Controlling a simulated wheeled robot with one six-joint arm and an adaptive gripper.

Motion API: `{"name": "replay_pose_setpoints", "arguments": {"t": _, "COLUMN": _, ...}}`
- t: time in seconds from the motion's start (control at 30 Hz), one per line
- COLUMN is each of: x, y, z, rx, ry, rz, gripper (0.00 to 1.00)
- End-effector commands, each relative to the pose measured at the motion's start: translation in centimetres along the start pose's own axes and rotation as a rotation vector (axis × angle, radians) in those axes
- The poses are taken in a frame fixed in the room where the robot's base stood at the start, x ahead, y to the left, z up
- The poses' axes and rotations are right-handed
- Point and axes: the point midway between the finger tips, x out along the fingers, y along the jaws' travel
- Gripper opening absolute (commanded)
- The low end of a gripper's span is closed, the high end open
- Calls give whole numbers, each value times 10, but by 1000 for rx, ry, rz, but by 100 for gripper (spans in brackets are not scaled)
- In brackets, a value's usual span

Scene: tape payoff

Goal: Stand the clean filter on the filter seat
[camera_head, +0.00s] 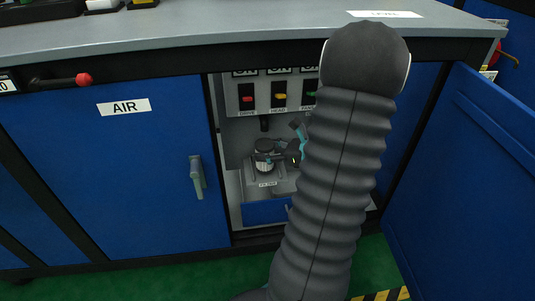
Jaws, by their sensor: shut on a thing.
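The clean filter (264,146), a small upright cylinder with a dark top and a pale body, is inside the open cabinet. My gripper (270,158), black with teal parts, reaches in from the right and is shut on the filter. The filter seat (256,175) is a grey block with a small label on its front, directly below the filter. I cannot tell whether the filter's base touches the seat. My arm covers the right part of the cabinet and part of the gripper.
A panel above has red, yellow and green switches (280,97). A blue door stands open at the right (465,180); a closed door marked AIR (124,107) is at the left. A blue drawer front (262,212) lies below the seat. The grey worktop (200,32) overhangs the opening.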

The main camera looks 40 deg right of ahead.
Motion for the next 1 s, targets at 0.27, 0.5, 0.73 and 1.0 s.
{"name": "replay_pose_setpoints", "arguments": {"t": 0.27, "x": 2, "y": 0, "z": -6, "rx": -2, "ry": -1, "rz": -1, "gripper": 19}}
{"name": "replay_pose_setpoints", "arguments": {"t": 0.5, "x": 2, "y": 0, "z": -9, "rx": -1, "ry": -1, "rz": -1, "gripper": 72}}
{"name": "replay_pose_setpoints", "arguments": {"t": 0.73, "x": 2, "y": 0, "z": -9, "rx": -1, "ry": -1, "rz": -1, "gripper": 82}}
{"name": "replay_pose_setpoints", "arguments": {"t": 1.0, "x": -5, "y": -1, "z": -5, "rx": -1, "ry": -1, "rz": -2, "gripper": 82}}
